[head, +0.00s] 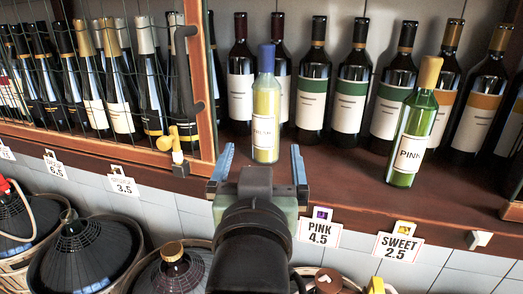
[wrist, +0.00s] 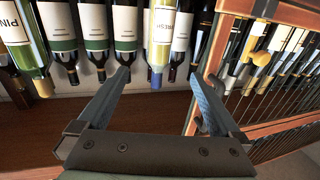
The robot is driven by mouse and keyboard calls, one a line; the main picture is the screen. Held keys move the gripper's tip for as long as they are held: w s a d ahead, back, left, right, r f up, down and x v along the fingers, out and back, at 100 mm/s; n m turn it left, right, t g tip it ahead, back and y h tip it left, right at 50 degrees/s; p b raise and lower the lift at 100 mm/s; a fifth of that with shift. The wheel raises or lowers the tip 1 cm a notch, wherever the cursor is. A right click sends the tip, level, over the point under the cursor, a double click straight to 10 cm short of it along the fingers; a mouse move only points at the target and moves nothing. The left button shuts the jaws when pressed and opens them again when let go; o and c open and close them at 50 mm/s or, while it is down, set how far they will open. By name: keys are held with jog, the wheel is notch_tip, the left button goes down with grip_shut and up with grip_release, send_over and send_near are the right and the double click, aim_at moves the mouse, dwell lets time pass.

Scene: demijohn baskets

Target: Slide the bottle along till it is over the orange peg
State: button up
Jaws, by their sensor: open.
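A yellow bottle with a blue cap and a pale label (head: 265,108) stands upright on the wooden shelf. It also shows in the wrist view (wrist: 161,38), upside down. A green bottle with a yellow cap (head: 411,140) stands further right, near the shelf's front. My gripper (head: 260,166) is open, with one finger on each side of the yellow bottle's lower part; contact is not visible. On the shelf's front edge, an orange-yellow peg (head: 404,227) shows at the "SWEET 2.5" tag, and a purple peg (head: 320,213) at the "PINK 4.5" tag.
Dark wine bottles (head: 353,85) stand in a row behind. A wooden-framed wire door (head: 202,85) is close on the left, with a yellow knob (head: 182,136). The shelf front (head: 350,190) is clear between the two front bottles. Demijohns (head: 82,250) stand below.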

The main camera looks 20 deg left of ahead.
jog(key=shift+s+d, duration=0.15)
jog(key=shift+s, duration=0.4)
jog(key=s+d+r+m+t+h+b, duration=0.2)
jog(key=s+d+r+t+h+b, duration=0.2)
jog(key=s+d+r+t+b, duration=0.5)
jog(key=d+t+b, duration=0.1)
jog(key=d+b, duration=0.1)
jog(key=b, duration=0.1)
jog(key=shift+r+m+b, duration=0.35)
jog(key=shift+m+b, duration=0.05)
jog(key=shift+d, duration=0.1)
